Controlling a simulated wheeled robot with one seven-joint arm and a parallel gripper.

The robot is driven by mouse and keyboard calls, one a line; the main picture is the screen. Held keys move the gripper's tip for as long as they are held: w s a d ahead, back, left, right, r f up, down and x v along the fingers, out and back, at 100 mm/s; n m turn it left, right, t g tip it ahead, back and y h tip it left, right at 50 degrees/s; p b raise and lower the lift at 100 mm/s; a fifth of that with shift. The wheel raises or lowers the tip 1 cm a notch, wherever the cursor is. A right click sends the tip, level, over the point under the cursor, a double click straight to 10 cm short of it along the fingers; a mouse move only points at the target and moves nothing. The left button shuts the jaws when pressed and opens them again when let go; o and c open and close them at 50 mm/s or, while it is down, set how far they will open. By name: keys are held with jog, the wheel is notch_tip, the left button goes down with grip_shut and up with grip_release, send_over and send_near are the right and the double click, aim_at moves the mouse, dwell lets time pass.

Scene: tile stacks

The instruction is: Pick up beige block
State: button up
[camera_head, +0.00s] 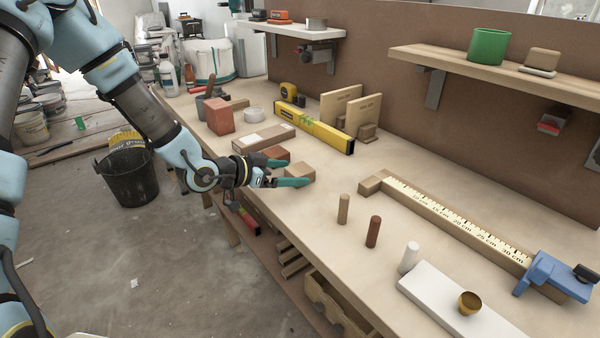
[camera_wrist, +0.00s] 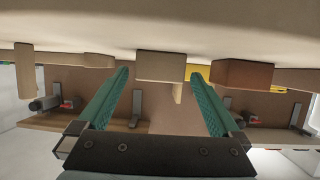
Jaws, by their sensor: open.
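The beige block (camera_head: 299,170) is a small, light-brown box on the workbench (camera_head: 322,263), near its front edge. My gripper (camera_head: 292,173) is open, with its teal fingers level and low over the bench at the block. In the wrist view, which looks upside down, the beige block (camera_wrist: 161,66) shows between the two fingertips of my gripper (camera_wrist: 158,72). I cannot tell how far the fingers reach along its sides. A reddish-brown block (camera_head: 277,153) lies just behind the far finger; it also shows right of the fingers in the wrist view (camera_wrist: 243,75).
A wooden box (camera_head: 263,137) and a yellow level (camera_head: 318,127) lie behind. A ruler beam (camera_head: 455,222) with a blue clamp (camera_head: 548,272) lies right. Beige (camera_head: 344,209), brown (camera_head: 374,231) and white (camera_head: 409,257) pegs stand near the front. Bare bench separates the block from the beige peg.

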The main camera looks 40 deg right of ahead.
aim_at(291, 172)
jog(key=shift+x, duration=1.5)
jog(key=shift+c, duration=0.2)
